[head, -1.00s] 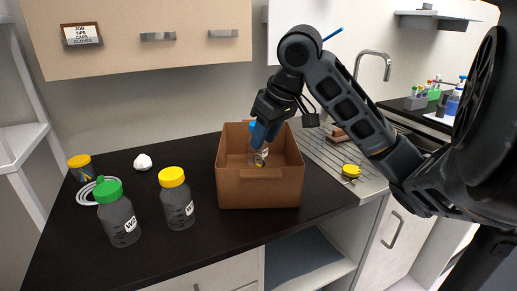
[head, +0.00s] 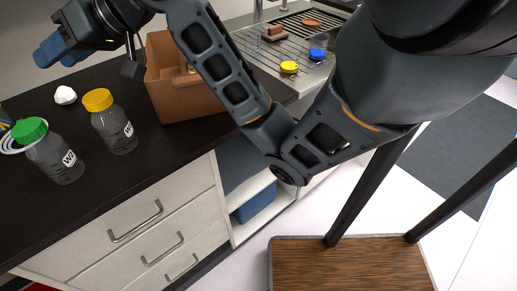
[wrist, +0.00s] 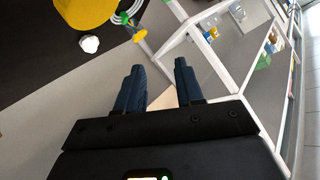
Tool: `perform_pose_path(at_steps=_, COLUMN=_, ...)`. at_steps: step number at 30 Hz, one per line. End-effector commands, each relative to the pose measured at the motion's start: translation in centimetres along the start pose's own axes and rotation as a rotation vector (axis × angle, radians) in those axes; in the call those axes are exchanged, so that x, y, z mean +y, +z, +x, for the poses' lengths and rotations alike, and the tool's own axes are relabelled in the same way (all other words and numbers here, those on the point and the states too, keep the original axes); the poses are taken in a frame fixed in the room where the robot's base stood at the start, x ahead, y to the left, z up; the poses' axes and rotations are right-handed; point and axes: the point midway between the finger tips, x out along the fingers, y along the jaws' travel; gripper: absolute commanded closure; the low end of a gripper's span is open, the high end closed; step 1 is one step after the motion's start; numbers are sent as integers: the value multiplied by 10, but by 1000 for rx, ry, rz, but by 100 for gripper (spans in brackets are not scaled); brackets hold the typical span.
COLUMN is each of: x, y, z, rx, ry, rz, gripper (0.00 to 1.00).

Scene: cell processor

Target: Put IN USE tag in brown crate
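The brown crate (head: 185,98) stands on the dark counter in the head view, partly hidden behind my arm. A small part of a clear object with a yellowish patch (head: 191,68) shows inside it. My gripper (head: 48,52) is to the left of the crate, raised above the counter. In the wrist view, its two blue fingers (wrist: 158,74) are apart with nothing between them. I cannot make out an IN USE tag in either view.
Bottles with a green cap (head: 55,155) and a yellow cap (head: 115,125) stand left of the crate. A white crumpled item (head: 65,95) lies behind them. Yellow (head: 289,67) and blue (head: 317,55) caps lie by the sink. A white shelf (wrist: 172,42) shows in the wrist view.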

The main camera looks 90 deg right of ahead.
Motion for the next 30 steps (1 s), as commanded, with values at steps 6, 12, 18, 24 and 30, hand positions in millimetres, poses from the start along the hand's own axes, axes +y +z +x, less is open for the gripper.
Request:
perform_pose_path(at_steps=6, x=-51, y=29, z=37, rx=181, ry=-135, rz=137, gripper=63)
perform_pose_path(at_steps=12, x=-72, y=74, z=51, rx=288, ry=-147, rz=237, gripper=63)
perform_pose_path(at_steps=18, x=-82, y=134, z=50, rx=333, ry=-98, rz=287, gripper=63)
perform_pose_path(at_steps=24, x=-83, y=214, z=27, rx=336, ry=-1, rz=264, gripper=63)
perform_pose_path(at_steps=30, x=-77, y=289, z=-21, rx=300, ry=97, rz=135, gripper=63)
